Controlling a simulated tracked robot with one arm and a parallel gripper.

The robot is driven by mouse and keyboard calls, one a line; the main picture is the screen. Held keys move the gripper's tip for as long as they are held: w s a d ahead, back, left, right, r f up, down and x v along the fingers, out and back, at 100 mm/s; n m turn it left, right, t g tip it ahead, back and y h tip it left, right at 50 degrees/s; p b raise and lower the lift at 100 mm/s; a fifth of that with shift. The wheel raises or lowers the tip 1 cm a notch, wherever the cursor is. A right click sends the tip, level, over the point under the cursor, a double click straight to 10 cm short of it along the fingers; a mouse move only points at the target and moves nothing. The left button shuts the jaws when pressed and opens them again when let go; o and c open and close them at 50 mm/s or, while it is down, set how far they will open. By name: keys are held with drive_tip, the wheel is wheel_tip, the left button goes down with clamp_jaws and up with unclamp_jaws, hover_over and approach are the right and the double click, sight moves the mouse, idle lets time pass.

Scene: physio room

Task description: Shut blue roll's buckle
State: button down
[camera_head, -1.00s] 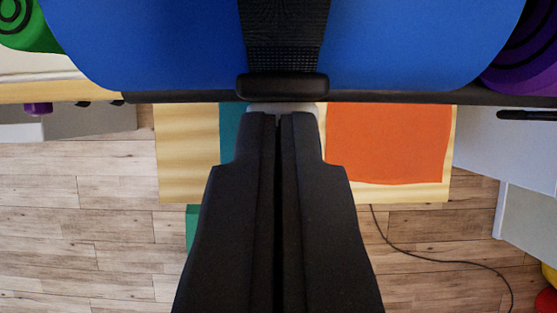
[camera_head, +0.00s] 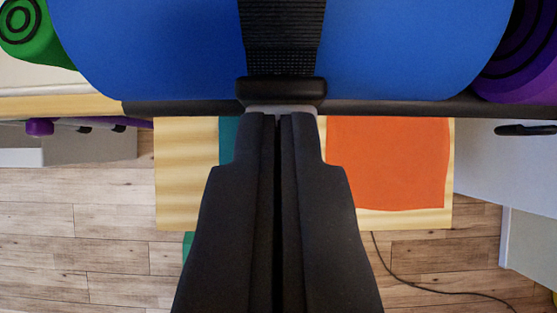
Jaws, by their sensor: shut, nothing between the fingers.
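The blue roll (camera_head: 410,50) fills the top of the view, lying across the picture. A black woven strap (camera_head: 282,35) runs down over its middle. The strap ends at the dark buckle (camera_head: 282,91), with a grey part (camera_head: 282,109) just below it. My gripper (camera_head: 278,118) is shut and empty, pointing up the picture. Its fingertips are at the grey part's lower edge and hide some of it. I cannot tell whether they touch it. I cannot see whether the buckle's parts are latched.
A green roll (camera_head: 28,35) is at the upper left and a purple roll (camera_head: 525,60) at the upper right. A dark edge (camera_head: 400,108) runs under the blue roll. Below are a wooden panel with an orange area (camera_head: 388,165), a cable (camera_head: 385,262) and a wooden floor (camera_head: 85,235).

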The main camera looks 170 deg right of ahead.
drive_tip(key=shift+s+f+t+b, duration=0.2)
drive_tip(key=shift+t+b, duration=0.4)
drive_tip(key=shift+b, duration=0.6)
